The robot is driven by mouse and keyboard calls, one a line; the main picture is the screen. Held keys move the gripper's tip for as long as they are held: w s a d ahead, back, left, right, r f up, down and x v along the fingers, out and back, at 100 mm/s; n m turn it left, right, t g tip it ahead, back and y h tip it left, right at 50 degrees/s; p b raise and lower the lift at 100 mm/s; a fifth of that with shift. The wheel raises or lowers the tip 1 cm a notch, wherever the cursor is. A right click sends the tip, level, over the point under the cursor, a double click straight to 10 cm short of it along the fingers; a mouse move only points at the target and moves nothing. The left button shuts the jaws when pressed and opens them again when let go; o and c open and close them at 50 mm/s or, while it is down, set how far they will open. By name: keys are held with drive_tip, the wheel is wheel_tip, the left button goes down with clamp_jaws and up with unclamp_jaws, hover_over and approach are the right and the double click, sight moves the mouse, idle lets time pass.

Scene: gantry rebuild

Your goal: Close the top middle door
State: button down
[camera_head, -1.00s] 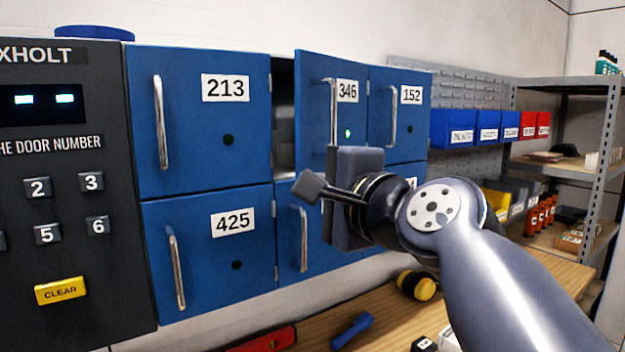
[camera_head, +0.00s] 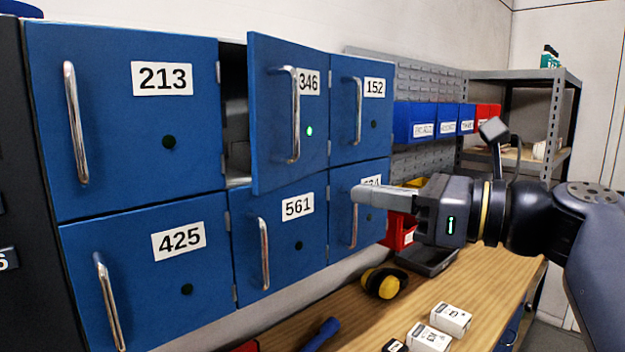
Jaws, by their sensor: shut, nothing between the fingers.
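The top middle door, 346, (camera_head: 275,135) is blue with a vertical metal handle (camera_head: 293,115) and a lit green dot. It stands partly open, its left edge swung out from the cabinet. A dark gap (camera_head: 235,120) shows the compartment between it and door 213. My gripper (camera_head: 357,194) is shut and empty. It points left in front of the lower right door, below and to the right of door 346, and covers part of that lower door's label. No contact with door 346 shows.
Doors 213 (camera_head: 110,120), 152 (camera_head: 345,135), 425 (camera_head: 150,265) and 561 (camera_head: 270,255) look shut, with handles standing out. A wooden bench (camera_head: 390,320) below holds white boxes (camera_head: 450,318), yellow-black earmuffs (camera_head: 385,282) and a blue tool (camera_head: 320,335). Shelves (camera_head: 555,120) stand at right.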

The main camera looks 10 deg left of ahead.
sight(267, 178)
drive_tip(key=p+x, duration=0.2)
drive_tip(key=x, duration=1)
drive_tip(key=shift+w+a+p, duration=0.15)
drive_tip(key=shift+a+p, duration=0.2)
drive_tip(key=shift+p, duration=0.05)
drive_tip(key=shift+a, duration=0.1)
drive_tip(key=p+x, duration=0.2)
drive_tip(key=x, duration=0.3)
drive_tip(key=shift+a+r+p, duration=0.15)
drive_tip(key=shift+a+p, duration=0.1)
drive_tip(key=shift+p, duration=0.05)
drive_tip(key=shift+w+a, duration=0.25)
drive_tip(key=shift+w, duration=0.05)
drive_tip(key=shift+s, duration=0.1)
